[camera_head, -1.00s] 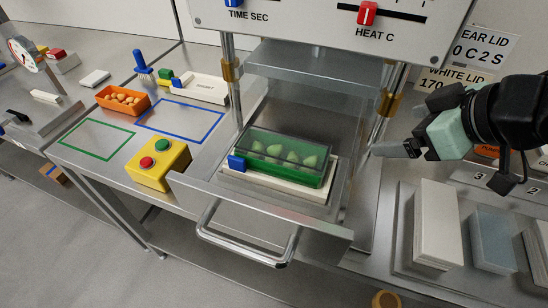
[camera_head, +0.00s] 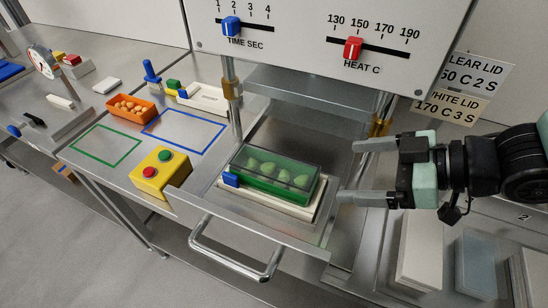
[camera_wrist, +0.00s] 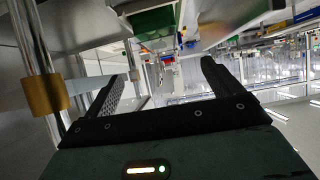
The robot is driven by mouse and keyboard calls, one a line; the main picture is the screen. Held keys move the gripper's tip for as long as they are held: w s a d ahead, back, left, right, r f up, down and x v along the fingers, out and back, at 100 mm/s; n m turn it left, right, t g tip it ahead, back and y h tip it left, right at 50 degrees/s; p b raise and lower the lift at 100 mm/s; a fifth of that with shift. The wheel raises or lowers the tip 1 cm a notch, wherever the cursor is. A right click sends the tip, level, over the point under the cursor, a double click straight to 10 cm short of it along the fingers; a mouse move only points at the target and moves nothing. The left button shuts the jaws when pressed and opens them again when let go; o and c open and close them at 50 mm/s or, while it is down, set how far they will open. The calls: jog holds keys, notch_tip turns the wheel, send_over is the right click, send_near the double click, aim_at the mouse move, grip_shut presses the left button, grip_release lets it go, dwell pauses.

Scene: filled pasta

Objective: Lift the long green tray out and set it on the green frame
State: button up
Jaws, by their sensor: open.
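The long green tray (camera_head: 264,190) sits in a cream holder (camera_head: 307,211) on the pulled-out metal drawer, under a clear lid with several pale green pieces inside. A blue block (camera_head: 230,179) is at its left end. The green frame (camera_head: 106,146) is an outline on the bench at the far left, and its inside is empty. My gripper (camera_head: 347,172) is open and empty, to the right of the tray, with its fingers pointing left. In the wrist view the open fingers (camera_wrist: 158,80) show, with a green patch (camera_wrist: 153,22) at the top that may be the tray.
The sealing machine's posts (camera_head: 233,100) and upper plate stand behind the tray. The drawer handle (camera_head: 235,260) sticks out in front. A yellow button box (camera_head: 160,171), a blue frame (camera_head: 184,131) and an orange tray (camera_head: 132,108) are left. Lid stacks (camera_head: 420,248) stand right.

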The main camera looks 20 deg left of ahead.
send_near(285, 169)
jog(key=x, duration=0.4)
jog(key=shift+s+a+f, duration=0.1)
jog(key=shift+a+f, duration=0.05)
jog(key=shift+f, duration=0.2)
jog(key=p+x, duration=0.1)
jog(key=x, duration=0.3)
jog(key=shift+a+r, duration=0.1)
jog(key=shift+a, duration=0.2)
jog(key=shift+a+f, duration=0.35)
jog(key=shift+a, duration=0.15)
jog(key=c, duration=1.2)
